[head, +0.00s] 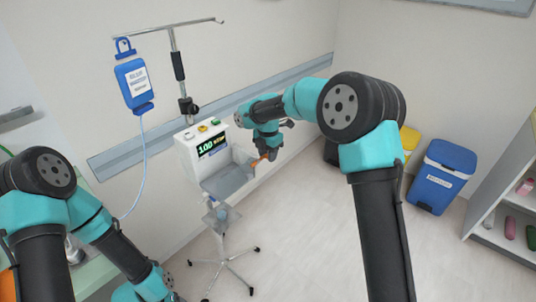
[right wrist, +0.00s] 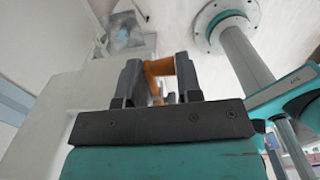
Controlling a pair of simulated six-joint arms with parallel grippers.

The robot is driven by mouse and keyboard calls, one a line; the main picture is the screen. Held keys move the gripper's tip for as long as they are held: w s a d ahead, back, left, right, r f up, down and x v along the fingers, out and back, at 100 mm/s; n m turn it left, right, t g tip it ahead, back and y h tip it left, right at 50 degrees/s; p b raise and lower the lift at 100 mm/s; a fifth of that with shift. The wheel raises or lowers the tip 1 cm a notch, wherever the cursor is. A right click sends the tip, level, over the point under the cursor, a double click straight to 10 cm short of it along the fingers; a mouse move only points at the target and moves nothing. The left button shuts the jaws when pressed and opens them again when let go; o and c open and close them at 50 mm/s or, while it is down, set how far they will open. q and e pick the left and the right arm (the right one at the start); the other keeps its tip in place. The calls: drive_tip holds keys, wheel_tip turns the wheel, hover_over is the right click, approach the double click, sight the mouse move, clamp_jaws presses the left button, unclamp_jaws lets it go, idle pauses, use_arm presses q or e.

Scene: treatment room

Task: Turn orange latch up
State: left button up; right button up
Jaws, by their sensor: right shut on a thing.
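A white infusion pump (head: 189,158) with a green lit display stands on a wheeled pole, its grey door (head: 228,180) swung down open. The orange latch (head: 259,161) shows as a small piece at the right of the open door. My right gripper (head: 268,151) is at the latch. In the right wrist view the orange latch (right wrist: 158,67) sits between the two dark fingers of my right gripper (right wrist: 161,80), which is shut on it. The fingers hide part of the latch. My left arm comes down at the lower left; its jaws are not clearly seen.
A blue fluid bag (head: 134,82) hangs from the pole (head: 176,50), with a tube running down at the left. A blue bin (head: 437,182) and a shelf (head: 500,240) stand at the right. The floor between is clear.

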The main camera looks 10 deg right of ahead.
drive_tip(key=shift+o, duration=0.2)
drive_tip(key=shift+s+d+h, duration=0.1)
drive_tip(key=shift+s+h, duration=0.15)
drive_tip(key=shift+h, duration=0.05)
drive_tip(key=shift+s+a+r+t+h, duration=0.2)
drive_tip(key=shift+r+t+h, duration=0.3)
drive_tip(key=shift+t+h, duration=0.55)
drive_tip(key=t+h, duration=0.1)
drive_tip(key=h, duration=0.1)
drive_tip(key=s+a+r+t+h, duration=0.1)
drive_tip(key=t+h, duration=0.1)
drive_tip(key=a+t+h, duration=0.1)
drive_tip(key=t+h, duration=0.1)
drive_tip(key=shift+s+a+r+h, duration=0.1)
drive_tip(key=shift+s+r+h, duration=0.15)
drive_tip(key=shift+s+h, duration=0.1)
drive_tip(key=shift+o, duration=0.2)
drive_tip(key=t+h, duration=0.1)
drive_tip(key=s+a+t+h, duration=0.1)
drive_tip(key=h, duration=0.1)
drive_tip(key=shift+a+t+h, duration=0.15)
drive_tip(key=shift+t+h, duration=0.15)
drive_tip(key=shift+t, duration=0.05)
drive_tip(key=o, duration=0.7)
drive_tip(key=shift+a+r, duration=0.1)
drive_tip(key=shift+a, duration=0.05)
